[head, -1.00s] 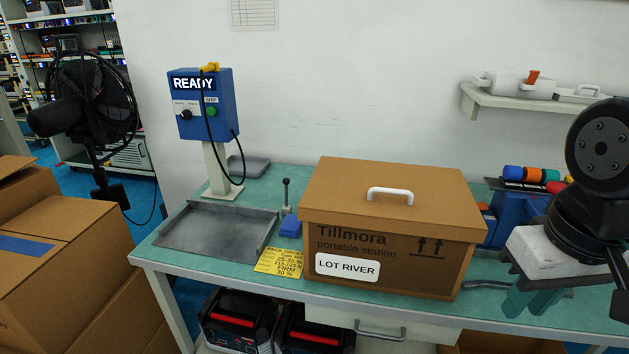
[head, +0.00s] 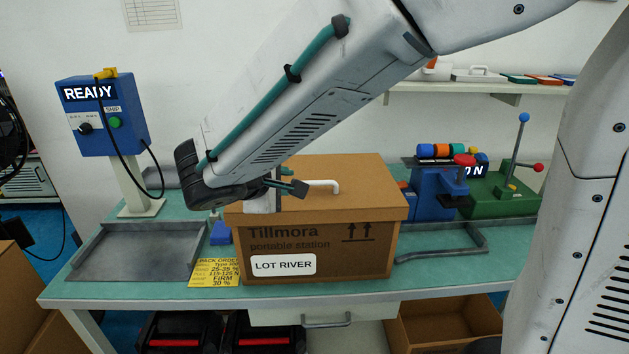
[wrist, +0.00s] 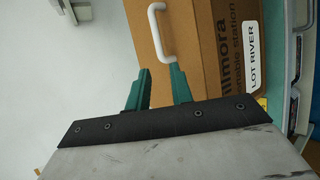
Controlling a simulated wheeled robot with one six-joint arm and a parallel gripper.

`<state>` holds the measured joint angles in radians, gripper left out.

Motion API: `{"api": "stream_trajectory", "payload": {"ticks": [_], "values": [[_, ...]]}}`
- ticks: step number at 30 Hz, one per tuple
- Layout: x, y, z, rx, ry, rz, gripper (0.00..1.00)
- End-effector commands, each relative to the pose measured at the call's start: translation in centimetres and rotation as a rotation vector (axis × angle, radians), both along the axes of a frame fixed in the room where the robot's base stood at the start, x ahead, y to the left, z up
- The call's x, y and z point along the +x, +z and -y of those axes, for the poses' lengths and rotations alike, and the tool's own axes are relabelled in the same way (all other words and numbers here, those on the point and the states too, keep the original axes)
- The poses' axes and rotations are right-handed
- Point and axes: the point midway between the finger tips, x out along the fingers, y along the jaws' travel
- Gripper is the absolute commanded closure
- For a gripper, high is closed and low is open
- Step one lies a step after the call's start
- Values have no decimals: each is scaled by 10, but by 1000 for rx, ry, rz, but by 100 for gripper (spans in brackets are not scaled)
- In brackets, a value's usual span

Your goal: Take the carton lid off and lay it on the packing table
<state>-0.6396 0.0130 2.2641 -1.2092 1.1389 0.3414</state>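The brown carton (head: 330,240) stands on the green-topped packing table (head: 440,275), with its lid (head: 365,175) seated on top. The lid's white handle (head: 325,184) shows to the right of my gripper (head: 294,180), which hangs over the lid's left part, partly hidden by my arm. In the wrist view, my gripper's teal fingers (wrist: 160,82) are apart with nothing between them. The lid's left part is hidden by my arm in the head view.
A grey tray (head: 135,252) and a blue READY box (head: 102,115) stand left of the carton. Blue and green fixtures (head: 500,190) stand behind right. A shelf (head: 450,88) hangs above. Table right of the carton has bare room.

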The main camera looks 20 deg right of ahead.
Motion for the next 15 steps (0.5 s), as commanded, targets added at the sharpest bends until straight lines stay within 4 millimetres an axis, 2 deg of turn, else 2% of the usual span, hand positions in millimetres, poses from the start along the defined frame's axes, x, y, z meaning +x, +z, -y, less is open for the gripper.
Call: {"api": "stream_trajectory", "payload": {"ticks": [8,15], "values": [[18,-16,19,-5,3,1,78],[37,-34,44,-5,1,-1,78]]}}
